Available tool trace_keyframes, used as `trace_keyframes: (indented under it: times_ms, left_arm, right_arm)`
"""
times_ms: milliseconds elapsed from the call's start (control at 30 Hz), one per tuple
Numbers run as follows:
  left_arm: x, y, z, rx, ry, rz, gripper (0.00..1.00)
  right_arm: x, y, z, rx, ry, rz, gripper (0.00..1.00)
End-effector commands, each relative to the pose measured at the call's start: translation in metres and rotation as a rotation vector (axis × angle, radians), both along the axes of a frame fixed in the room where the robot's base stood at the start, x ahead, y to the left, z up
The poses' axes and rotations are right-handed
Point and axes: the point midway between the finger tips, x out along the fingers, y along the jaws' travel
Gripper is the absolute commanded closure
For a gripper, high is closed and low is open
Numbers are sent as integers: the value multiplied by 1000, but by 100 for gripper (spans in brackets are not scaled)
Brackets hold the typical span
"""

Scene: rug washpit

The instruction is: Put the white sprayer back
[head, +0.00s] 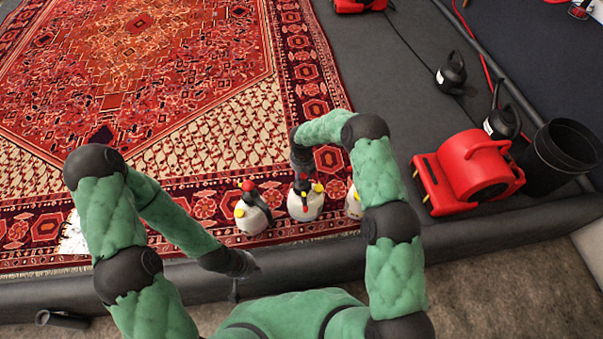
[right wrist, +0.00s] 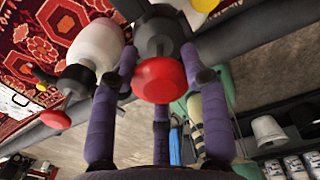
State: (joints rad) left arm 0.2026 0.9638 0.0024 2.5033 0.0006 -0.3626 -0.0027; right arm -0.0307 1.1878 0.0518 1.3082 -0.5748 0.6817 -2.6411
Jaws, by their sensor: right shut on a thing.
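White sprayers with dark pump heads, red knobs and yellow parts stand in a row at the rug's near edge. One is at left (head: 254,217), one in the middle (head: 306,206), and a third (head: 353,206) is mostly hidden behind my right arm. My right gripper (head: 302,168) comes down over the middle sprayer. In the right wrist view its purple fingers (right wrist: 160,75) are shut around that sprayer's dark head, with the red knob between them. The left sprayer (right wrist: 95,45) shows beside it. I cannot tell whether the held one touches the rug. My left gripper (head: 236,279) is low near the pit's rim, fingers unclear.
A patterned red rug (head: 130,50) covers the left and middle. A red blower (head: 470,172), a black bucket (head: 562,155) and black jugs (head: 452,73) stand at right. The dark padded rim (head: 480,233) runs along the near side. Dark floor between rug and blower is clear.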

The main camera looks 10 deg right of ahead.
Motion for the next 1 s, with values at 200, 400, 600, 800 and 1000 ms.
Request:
trace_keyframes:
  times_ms: [200, 400, 600, 800, 1000]
  left_arm:
    - [0, 0, -8, 0, 0, 0, 100]
    - [0, 0, -7, 0, 0, 0, 100]
    - [0, 0, -10, 0, 0, 0, 100]
    - [0, 0, -9, 0, 0, 0, 100]
    - [0, 0, -9, 0, 0, 0, 100]
  right_arm:
    - [2, 0, -23, 0, -3, -1, 100]
    - [2, 0, -23, 0, -5, -1, 100]
    - [-1, 0, -29, 0, 2, 0, 52]
    - [-1, 0, -28, 0, 2, 0, 31]
    - [-1, 0, -28, 0, 2, 0, 31]
